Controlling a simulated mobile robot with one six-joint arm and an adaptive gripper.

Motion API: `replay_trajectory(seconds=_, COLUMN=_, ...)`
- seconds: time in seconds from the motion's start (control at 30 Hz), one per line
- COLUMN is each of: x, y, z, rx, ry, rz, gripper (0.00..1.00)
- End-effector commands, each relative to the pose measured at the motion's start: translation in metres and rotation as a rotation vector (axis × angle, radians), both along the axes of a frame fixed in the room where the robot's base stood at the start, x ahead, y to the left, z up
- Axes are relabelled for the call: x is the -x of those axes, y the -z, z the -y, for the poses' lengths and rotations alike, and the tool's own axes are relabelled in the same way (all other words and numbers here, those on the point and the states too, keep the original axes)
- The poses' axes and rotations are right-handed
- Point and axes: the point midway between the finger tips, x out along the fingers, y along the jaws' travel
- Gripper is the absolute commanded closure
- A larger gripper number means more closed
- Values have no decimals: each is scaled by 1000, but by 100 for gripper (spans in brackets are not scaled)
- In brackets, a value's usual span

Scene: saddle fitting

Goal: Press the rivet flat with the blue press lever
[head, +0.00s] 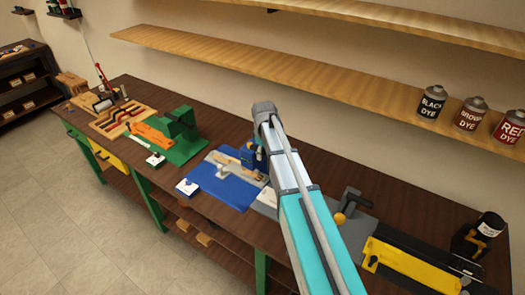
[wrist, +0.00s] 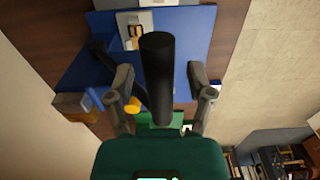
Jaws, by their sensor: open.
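The blue press (head: 252,156) stands at the back of a blue base plate (head: 228,192) on the bench, partly behind my arm in the head view. In the wrist view the blue plate (wrist: 185,40) lies below, with a small pale and tan workpiece (wrist: 136,32) on it. A thick black cylindrical grip (wrist: 158,75), apparently the lever's handle, stands between the fingers of my gripper (wrist: 159,78). The fingers are open on either side, with visible gaps to the grip. The rivet cannot be made out. My gripper is hidden in the head view.
A green fixture (head: 182,130) with an orange piece stands left of the press. A yellow and black device (head: 405,262) is at right. A shelf (head: 250,65) with dye bottles (head: 470,114) runs above the bench.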

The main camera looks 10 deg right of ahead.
Motion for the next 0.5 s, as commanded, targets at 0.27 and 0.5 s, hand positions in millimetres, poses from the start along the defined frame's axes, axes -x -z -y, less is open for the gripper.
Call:
replay_trajectory(seconds=0.27, x=0, y=0, z=1, rx=0, ry=1, rz=0, gripper=65)
replay_trajectory(seconds=0.5, x=0, y=0, z=1, rx=0, ry=1, rz=0, gripper=94)
